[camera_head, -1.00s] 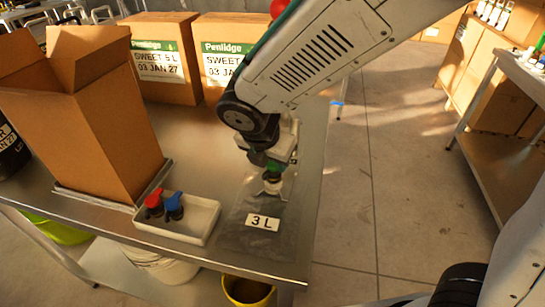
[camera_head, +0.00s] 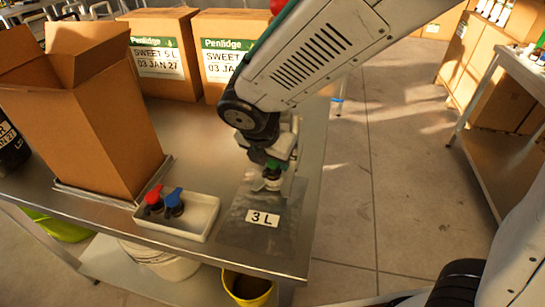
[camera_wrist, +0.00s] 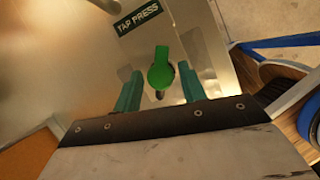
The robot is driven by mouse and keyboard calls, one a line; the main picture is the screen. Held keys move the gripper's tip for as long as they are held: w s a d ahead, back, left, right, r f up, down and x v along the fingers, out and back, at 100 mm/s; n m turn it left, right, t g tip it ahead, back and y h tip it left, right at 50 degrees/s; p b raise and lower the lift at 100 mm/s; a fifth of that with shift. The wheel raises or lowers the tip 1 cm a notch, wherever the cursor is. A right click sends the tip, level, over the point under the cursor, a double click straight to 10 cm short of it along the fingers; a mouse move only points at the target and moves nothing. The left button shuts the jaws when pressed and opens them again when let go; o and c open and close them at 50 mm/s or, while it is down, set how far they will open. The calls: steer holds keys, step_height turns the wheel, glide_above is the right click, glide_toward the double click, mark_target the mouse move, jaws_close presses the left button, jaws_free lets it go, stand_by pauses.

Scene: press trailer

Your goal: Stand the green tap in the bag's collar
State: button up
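The green tap (camera_wrist: 160,70) shows between the two teal fingers of my gripper (camera_wrist: 160,92) in the wrist view. A gap shows on its left, so the gripper looks open around it. In the head view the green tap (camera_head: 271,163) is upright, partly hidden by my gripper (camera_head: 274,172), directly over the pale collar of the bag (camera_head: 246,232). The bag is grey, flat on the table and labelled 3 L. How deep the tap sits in the collar is hidden.
A white tray (camera_head: 203,222) left of the bag holds a red tap (camera_head: 153,197) and a blue tap (camera_head: 174,202). An open carton (camera_head: 85,140) stands further left. Penlidge cartons (camera_head: 165,60) stand behind. A yellow bucket (camera_head: 246,290) is below the table's front edge.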

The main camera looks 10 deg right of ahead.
steer(key=shift+o, duration=0.6)
steer(key=shift+r, duration=0.1)
